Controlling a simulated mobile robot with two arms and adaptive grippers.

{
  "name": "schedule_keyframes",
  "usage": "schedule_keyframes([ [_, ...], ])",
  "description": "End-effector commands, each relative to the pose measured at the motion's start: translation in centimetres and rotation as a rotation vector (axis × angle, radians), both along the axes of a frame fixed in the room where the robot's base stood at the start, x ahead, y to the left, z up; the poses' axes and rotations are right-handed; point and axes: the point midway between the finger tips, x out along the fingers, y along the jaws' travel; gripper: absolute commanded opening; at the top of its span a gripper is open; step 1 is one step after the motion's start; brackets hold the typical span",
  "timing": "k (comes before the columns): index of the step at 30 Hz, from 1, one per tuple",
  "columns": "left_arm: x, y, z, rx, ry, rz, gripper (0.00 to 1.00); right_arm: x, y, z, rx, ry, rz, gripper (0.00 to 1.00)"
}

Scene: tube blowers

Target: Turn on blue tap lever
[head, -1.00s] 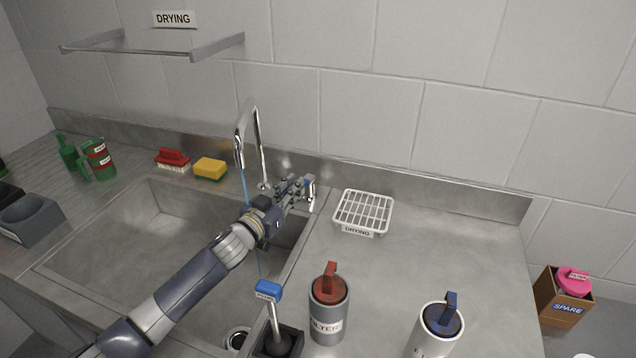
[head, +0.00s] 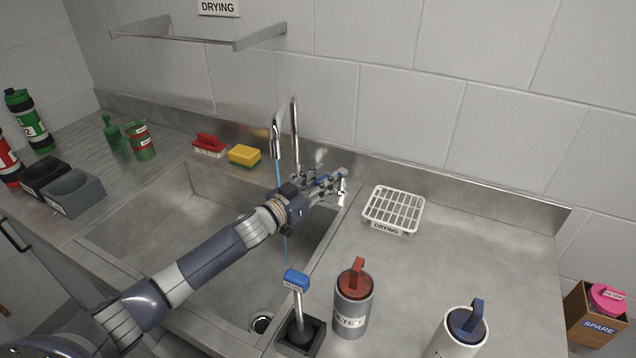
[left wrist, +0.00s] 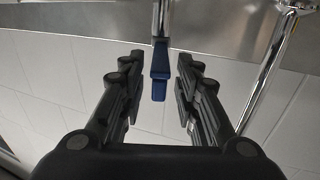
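The blue tap lever (left wrist: 160,75) hangs between the two fingers of my left gripper (left wrist: 158,95) in the left wrist view. The fingers are open, with a visible gap on each side of the lever. In the head view my left gripper (head: 328,184) is at the back right of the sink, beside the base of the chrome tap (head: 295,130); its fingers largely hide the lever there. A thin blue stream (head: 279,172) runs from the spout down into the sink (head: 165,245). My right gripper is not in view.
A yellow sponge (head: 244,155) and red brush (head: 208,145) lie behind the sink. A white drying rack (head: 393,210) stands right of my left gripper.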

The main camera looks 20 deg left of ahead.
Motion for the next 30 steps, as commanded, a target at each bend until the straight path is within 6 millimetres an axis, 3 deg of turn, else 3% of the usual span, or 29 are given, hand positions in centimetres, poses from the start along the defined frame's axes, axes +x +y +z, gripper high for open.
schedule_keyframes([
  [5, -1.1, 0.5, -0.1, 0.001, 0.002, 0.001, 0.30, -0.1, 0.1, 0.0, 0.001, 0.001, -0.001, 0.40],
  [21, -9.0, 3.2, -0.2, 0.001, 0.004, 0.000, 0.30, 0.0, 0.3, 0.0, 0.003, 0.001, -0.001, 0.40],
  [30, -11.1, 3.9, -0.1, -0.001, 0.001, 0.000, 0.30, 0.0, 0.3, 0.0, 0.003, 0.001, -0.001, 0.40],
])
